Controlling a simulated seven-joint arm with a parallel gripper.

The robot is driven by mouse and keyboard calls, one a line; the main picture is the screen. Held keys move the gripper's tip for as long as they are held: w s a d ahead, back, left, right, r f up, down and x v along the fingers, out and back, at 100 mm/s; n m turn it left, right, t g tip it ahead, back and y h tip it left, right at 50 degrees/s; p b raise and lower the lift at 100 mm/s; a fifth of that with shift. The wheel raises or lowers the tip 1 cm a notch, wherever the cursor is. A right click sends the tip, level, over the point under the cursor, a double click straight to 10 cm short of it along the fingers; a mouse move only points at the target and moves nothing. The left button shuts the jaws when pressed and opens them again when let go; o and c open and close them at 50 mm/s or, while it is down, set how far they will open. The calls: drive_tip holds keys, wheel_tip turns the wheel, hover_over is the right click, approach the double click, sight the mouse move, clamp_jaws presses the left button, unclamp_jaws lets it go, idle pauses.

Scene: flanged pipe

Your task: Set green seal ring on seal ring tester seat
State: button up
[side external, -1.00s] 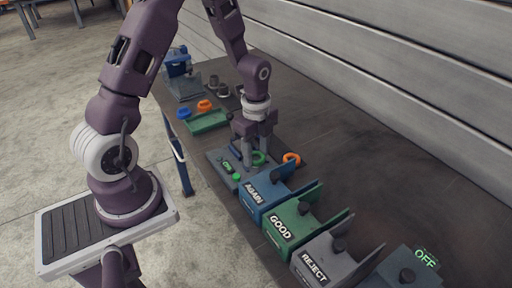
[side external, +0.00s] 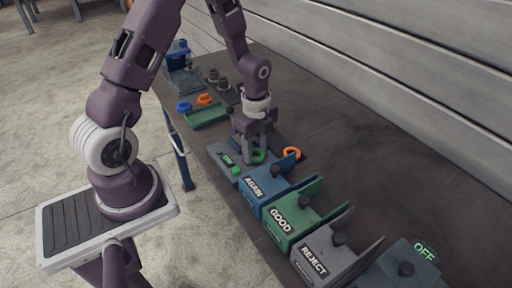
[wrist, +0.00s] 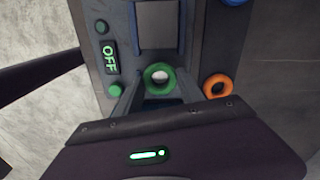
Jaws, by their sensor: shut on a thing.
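The green seal ring (wrist: 160,77) is between my fingertips in the wrist view, with a pale spot showing through its hole. In the side view the green ring (side external: 258,156) is partly hidden by my fingers. My gripper (side external: 254,158) points down over the grey tester (side external: 218,153) and is shut on the ring. The tester (wrist: 104,75) also shows in the wrist view, with a green OFF display and green buttons. The seat under the ring is mostly hidden, so I cannot tell whether the ring touches it.
An orange ring (side external: 291,153) lies right of the tester. Bins marked AGAIN (side external: 256,190), GOOD (side external: 281,222) and REJECT (side external: 316,261) stand in front. A green tray (side external: 208,116) and blue and orange parts lie behind.

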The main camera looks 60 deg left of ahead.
sight(256, 153)
drive_tip(key=o, duration=1.8)
drive_tip(key=shift+r, duration=3.5)
